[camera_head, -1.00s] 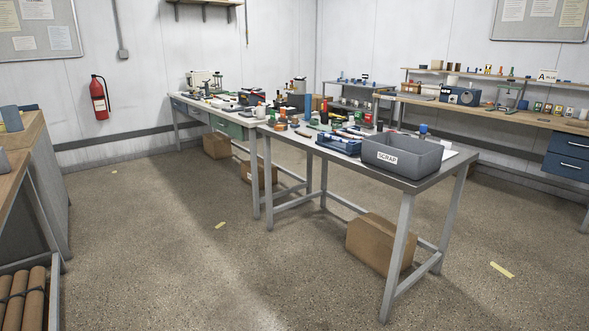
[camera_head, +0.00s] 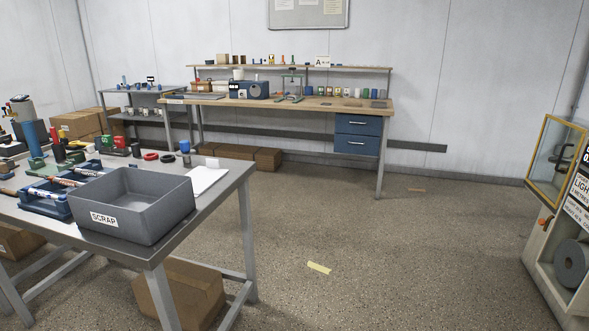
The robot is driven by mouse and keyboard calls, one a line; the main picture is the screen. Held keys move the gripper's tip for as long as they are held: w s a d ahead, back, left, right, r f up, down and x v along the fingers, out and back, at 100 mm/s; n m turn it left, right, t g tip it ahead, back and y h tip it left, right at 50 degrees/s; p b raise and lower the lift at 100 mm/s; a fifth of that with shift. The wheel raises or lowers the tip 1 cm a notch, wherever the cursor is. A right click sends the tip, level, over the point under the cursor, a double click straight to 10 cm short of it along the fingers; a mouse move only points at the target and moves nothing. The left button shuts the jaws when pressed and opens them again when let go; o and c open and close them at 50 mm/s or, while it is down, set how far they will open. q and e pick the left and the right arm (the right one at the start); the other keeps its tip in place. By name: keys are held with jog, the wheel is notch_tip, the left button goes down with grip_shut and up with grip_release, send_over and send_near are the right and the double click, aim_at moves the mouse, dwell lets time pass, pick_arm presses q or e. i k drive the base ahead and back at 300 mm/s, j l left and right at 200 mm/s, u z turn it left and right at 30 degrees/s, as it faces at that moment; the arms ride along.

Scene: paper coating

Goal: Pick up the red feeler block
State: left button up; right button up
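I cannot tell for sure which thing is the red feeler block. Small red items (camera_head: 121,142) stand on the near steel table (camera_head: 218,180) at the left, among green and black ones. More small coloured items (camera_head: 345,92), too small to tell apart, stand on the wooden bench (camera_head: 300,104) at the back wall. Neither of my grippers shows in this view.
A grey SCRAP bin (camera_head: 150,222) and a blue rack (camera_head: 45,202) sit on the near table. A cardboard box (camera_head: 185,290) lies under it. A cream machine (camera_head: 560,240) stands at the right. The floor (camera_head: 400,245) between is mostly clear.

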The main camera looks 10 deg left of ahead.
aim_at(120, 142)
jog(key=i+z, duration=0.35)
jog(key=i, duration=1.5)
jog(key=i+u, duration=0.25)
jog(key=i, duration=1.45)
jog(key=i+u, duration=0.4)
jog(key=i+l+u, duration=0.15)
jog(key=i+u, duration=0.2)
jog(key=i+l+u, duration=0.2)
jog(key=u, duration=0.2)
jog(key=i+u, duration=0.2)
jog(key=u, duration=0.3)
jog(key=i+l+u, duration=0.1)
jog(key=u, duration=0.4)
jog(key=i+l+u, duration=0.2)
jog(key=u, duration=0.3)
jog(key=i+l+u, duration=0.15)
jog(key=u, duration=0.35)
jog(key=l+u, duration=0.35)
jog(key=u, duration=0.15)
jog(key=i, duration=0.05)
